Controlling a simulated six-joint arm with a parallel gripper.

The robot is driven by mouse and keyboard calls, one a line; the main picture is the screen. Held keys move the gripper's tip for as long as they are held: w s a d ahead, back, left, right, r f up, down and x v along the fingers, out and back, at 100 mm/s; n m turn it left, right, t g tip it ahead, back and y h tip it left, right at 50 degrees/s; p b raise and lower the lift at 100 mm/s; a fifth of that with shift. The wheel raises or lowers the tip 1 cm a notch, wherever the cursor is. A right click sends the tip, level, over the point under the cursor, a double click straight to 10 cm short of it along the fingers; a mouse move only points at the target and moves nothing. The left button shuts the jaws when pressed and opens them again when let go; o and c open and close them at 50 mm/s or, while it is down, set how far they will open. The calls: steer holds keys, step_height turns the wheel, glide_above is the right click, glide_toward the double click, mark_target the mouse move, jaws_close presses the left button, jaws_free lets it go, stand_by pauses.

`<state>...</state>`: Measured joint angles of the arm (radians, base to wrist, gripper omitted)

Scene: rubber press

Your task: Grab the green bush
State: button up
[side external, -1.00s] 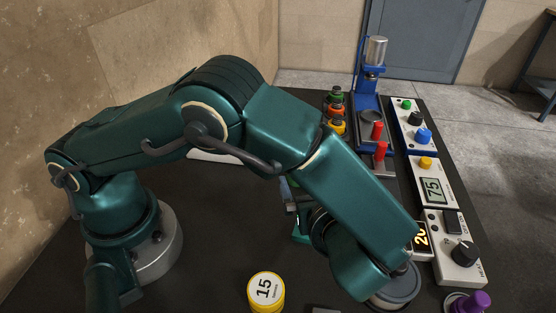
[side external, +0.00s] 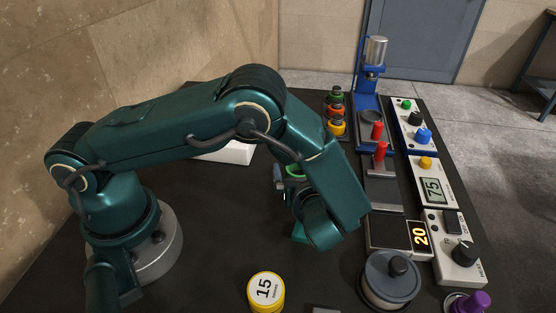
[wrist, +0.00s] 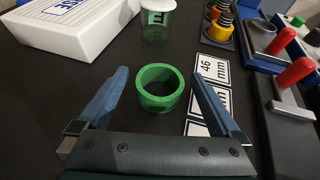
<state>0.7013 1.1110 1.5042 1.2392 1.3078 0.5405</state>
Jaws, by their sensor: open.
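The green bush (wrist: 160,102) is a short open ring standing on the dark table in the wrist view, with the table showing through its hole. My gripper (wrist: 159,76) is open, with one blue finger to the left and one to the right of the bush. Gaps show between the bush and both fingers, and nothing is held. In the side external view my wrist hides most of the gripper; a bit of green shows beside it.
Size cards (wrist: 211,68) lie just right of the bush. A white box (wrist: 75,22) and a lidded cup (wrist: 157,22) stand beyond it. A rack of coloured bushes (side external: 336,112), red-handled parts (side external: 381,150) and a round grey-lidded pot (side external: 390,278) stand to the right.

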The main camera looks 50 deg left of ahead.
steer(key=shift+w+a+f, duration=0.2)
steer(key=shift+w+a, duration=0.05)
steer(key=shift+a, duration=0.2)
steer(key=c, duration=1.4)
steer(key=shift+r, duration=0.1)
